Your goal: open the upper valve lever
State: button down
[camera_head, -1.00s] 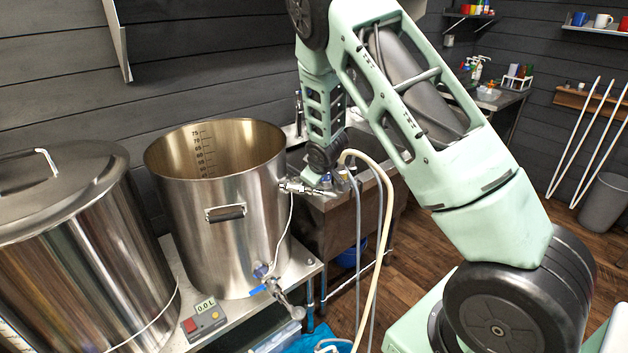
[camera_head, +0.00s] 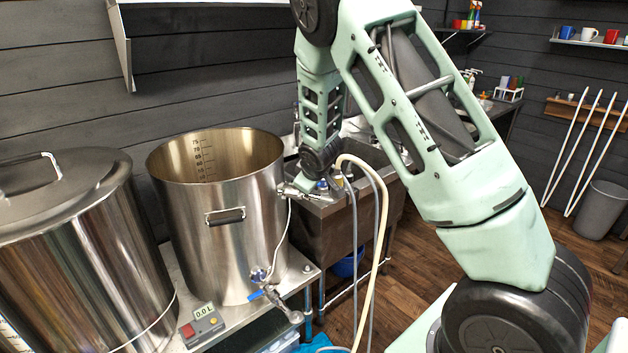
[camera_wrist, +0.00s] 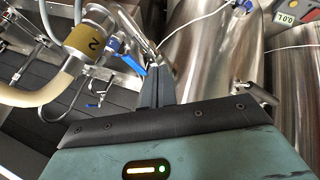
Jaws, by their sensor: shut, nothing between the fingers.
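A blue lever (camera_wrist: 132,54) shows in the wrist view beside a hose coupling with a yellow band marked 2 (camera_wrist: 88,38). My gripper (camera_wrist: 158,72) is shut and empty, its dark fingers just right of the lever; I cannot tell whether they touch it. In the head view a metal fitting (camera_head: 290,191) sits at the upper right side of the open steel pot (camera_head: 225,245). My arm hides much of that area, and the fingertips are not clear there. A lower valve (camera_head: 275,295) with blue parts is near the pot's base.
A lidded steel pot (camera_head: 75,265) stands at the left. A controller reading 0.0 L (camera_head: 202,322) sits on the stand. A cream hose (camera_head: 383,230) hangs beside my wrist, in front of the sink (camera_head: 345,215).

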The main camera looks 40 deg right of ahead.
jog(key=b+v, duration=0.1)
jog(key=v, duration=0.6)
jog(key=shift+d+b, duration=0.15)
jog(key=shift+b, duration=0.15)
jog(key=shift+r, duration=0.1)
